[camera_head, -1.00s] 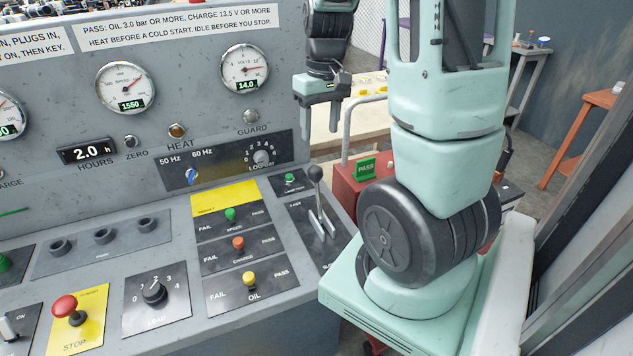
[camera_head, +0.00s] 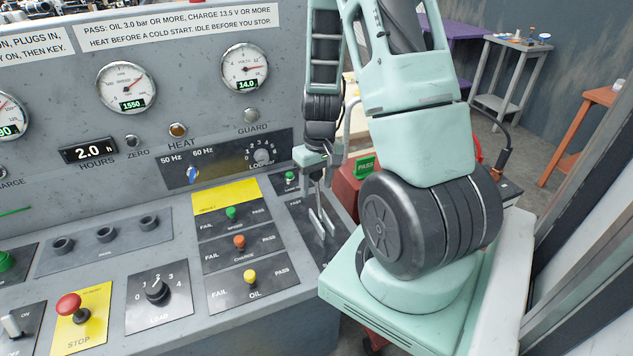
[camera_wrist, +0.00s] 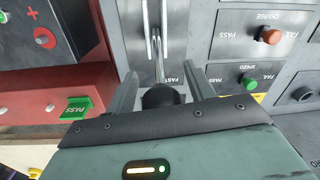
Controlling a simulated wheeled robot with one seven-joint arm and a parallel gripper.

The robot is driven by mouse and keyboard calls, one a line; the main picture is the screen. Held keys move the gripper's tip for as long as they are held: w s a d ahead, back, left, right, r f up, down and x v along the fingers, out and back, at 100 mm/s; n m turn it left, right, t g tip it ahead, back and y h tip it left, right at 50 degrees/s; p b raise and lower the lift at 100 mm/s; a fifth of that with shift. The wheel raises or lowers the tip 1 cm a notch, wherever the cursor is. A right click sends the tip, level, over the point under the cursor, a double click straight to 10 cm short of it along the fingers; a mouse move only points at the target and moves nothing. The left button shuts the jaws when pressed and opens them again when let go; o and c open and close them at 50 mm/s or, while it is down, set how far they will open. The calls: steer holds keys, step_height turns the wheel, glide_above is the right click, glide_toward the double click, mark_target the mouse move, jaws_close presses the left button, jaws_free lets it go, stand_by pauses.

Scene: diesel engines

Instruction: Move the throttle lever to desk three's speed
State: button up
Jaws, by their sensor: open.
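The throttle lever stands in a slotted plate (camera_head: 316,222) at the right end of the desk. In the wrist view its black knob (camera_wrist: 160,97) and metal shaft (camera_wrist: 158,62) show between the two fingers of my gripper (camera_wrist: 162,85). The fingers are apart, with a gap on each side of the knob. The speed gauge (camera_head: 127,88) has a digital readout of 1550.
Pass/fail switches with green (camera_head: 231,212), orange (camera_head: 239,241) and yellow (camera_head: 250,276) knobs lie left of the lever. A red box (camera_head: 348,182) with a green PASS tag (camera_head: 365,166) stands behind. A red stop button (camera_head: 68,305) is at the front left.

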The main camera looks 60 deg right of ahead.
jaws_close()
steer(key=shift+s+a, duration=0.1)
steer(key=shift+s+a+r, duration=0.1)
steer(key=shift+s+a, duration=0.05)
steer(key=shift+s, duration=0.1)
steer(key=shift+w, duration=0.1)
jaws_free()
